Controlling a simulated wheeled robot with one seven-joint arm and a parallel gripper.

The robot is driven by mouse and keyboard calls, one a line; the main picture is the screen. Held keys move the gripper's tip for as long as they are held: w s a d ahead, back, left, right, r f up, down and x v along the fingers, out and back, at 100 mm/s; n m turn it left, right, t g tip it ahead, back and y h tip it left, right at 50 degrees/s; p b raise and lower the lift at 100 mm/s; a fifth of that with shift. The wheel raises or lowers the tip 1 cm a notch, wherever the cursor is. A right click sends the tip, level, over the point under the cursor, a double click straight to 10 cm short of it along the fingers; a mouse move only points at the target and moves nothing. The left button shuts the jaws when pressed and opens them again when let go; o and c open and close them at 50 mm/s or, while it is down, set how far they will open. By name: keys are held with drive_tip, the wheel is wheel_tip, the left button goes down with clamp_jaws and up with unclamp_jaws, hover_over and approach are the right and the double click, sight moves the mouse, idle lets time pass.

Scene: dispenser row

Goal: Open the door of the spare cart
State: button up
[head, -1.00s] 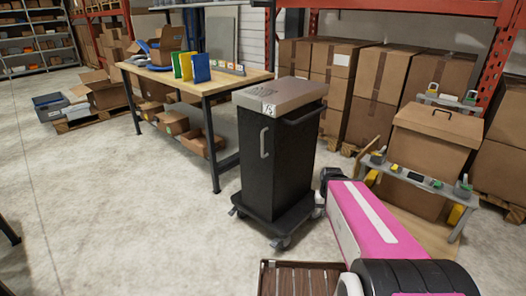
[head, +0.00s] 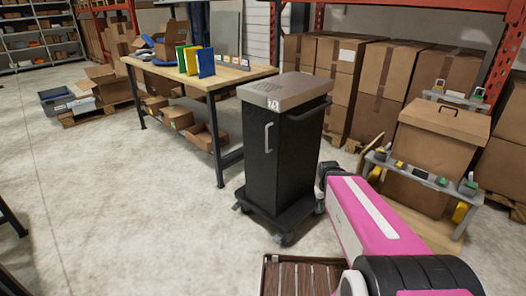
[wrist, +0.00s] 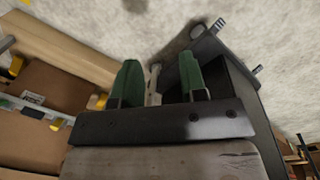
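The black cart (head: 290,150) with a grey lid (head: 285,90) stands upright on casters in the middle of the head view. A pale vertical handle (head: 268,138) is on its left-hand face, and the door there looks shut. My arm reaches to the cart's lower right side; my gripper is mostly hidden in the head view. In the wrist view my gripper (wrist: 158,80) has its two green fingers apart. A dark cart-like body (wrist: 238,85) lies beside the right finger. A small pale piece shows between the fingers; I cannot tell what it is.
A workbench (head: 235,74) with coloured binders stands behind and left of the cart. Stacked cardboard boxes (head: 385,85) are behind it. A grey rack (head: 410,172) with a large box is at the right. The floor (head: 130,220) left of the cart is clear.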

drive_tip(key=w+a+r+n+t+h, duration=0.2)
drive_tip(key=w+a+r+n+h, duration=0.15)
drive_tip(key=w+a+n, duration=0.3)
drive_tip(key=w+a+r+n+t+h, duration=0.2)
drive_tip(key=w+a+r+n+h, duration=0.1)
drive_tip(key=w+a+n+h, duration=0.3)
drive_tip(key=w+a+r+n+t+h, duration=0.2)
drive_tip(key=a+r+n+t, duration=0.3)
drive_tip(key=a, duration=0.6)
drive_tip(key=w+a+r+n+t+h, duration=0.1)
drive_tip(key=w+a+r+n+t, duration=0.15)
drive_tip(key=a+r+n, duration=0.65)
drive_tip(key=w+d, duration=0.2)
drive_tip(key=w+d+f+m, duration=0.1)
drive_tip(key=w+d, duration=0.1)
drive_tip(key=w+d+f+m, duration=0.1)
drive_tip(key=w+d, duration=0.1)
drive_tip(key=shift+w+f, duration=0.1)
drive_tip(key=shift+w, duration=0.15)
clamp_jaws()
